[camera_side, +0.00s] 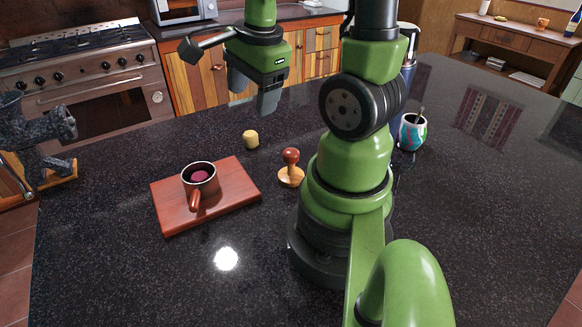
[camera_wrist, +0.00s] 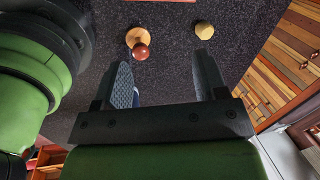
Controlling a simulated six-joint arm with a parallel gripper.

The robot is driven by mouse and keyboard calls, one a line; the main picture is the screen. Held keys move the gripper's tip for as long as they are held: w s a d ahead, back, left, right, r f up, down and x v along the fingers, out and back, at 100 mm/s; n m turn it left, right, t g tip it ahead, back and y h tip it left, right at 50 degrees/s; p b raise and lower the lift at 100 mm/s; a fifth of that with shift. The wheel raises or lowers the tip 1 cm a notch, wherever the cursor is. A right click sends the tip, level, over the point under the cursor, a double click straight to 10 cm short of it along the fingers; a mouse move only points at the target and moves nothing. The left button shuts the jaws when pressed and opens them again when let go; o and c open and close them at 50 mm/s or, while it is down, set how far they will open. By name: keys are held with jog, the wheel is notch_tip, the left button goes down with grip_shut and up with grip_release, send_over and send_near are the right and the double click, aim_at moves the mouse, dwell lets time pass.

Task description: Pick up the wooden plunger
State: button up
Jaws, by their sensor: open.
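The wooden plunger (camera_side: 291,168) stands upright on the black countertop, with a reddish-brown knob on a lighter round base. In the wrist view the plunger (camera_wrist: 138,42) is at the top, ahead of and slightly left of the middle between my fingers. My gripper (camera_side: 255,98) is above the counter, behind and left of the plunger, and apart from it. In the wrist view my gripper (camera_wrist: 163,75) is open, with nothing between its two fingers.
A small yellowish block (camera_side: 251,139) lies near the plunger; it also shows in the wrist view (camera_wrist: 204,30). A wooden board (camera_side: 235,197) bears a handled cup (camera_side: 200,178) with dark red contents. A colourful cup (camera_side: 411,132) stands right of my arm. A dark grinder (camera_side: 42,125) is far left.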

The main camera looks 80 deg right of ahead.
aim_at(291, 151)
jog(key=s+d+f+m, duration=0.1)
jog(key=f+m, duration=0.1)
jog(key=m, duration=0.1)
jog(key=s+d+f+m+g, duration=0.1)
jog(key=s+d+f+m, duration=0.1)
jog(key=m, duration=0.1)
jog(key=s+d+f+m+g+y, duration=0.1)
jog(key=f+m, duration=0.2)
jog(key=m, duration=0.1)
jog(key=shift+s+d+f, duration=0.1)
jog(key=shift+s+d, duration=0.05)
jog(key=shift+s, duration=0.1)
jog(key=shift+s+f, duration=0.1)
jog(key=shift+f, duration=0.15)
jog(key=shift+m, duration=0.3)
jog(key=shift+d+f, duration=0.1)
jog(key=shift+f, duration=2.2)
jog(key=shift+s+d+f, duration=0.1)
jog(key=shift+s+f, duration=0.1)
jog(key=shift+f, duration=1.1)
jog(key=shift+s+f, duration=0.15)
jog(key=shift+f, duration=1.15)
jog(key=shift+c, duration=0.3)
jog(key=c, duration=1)
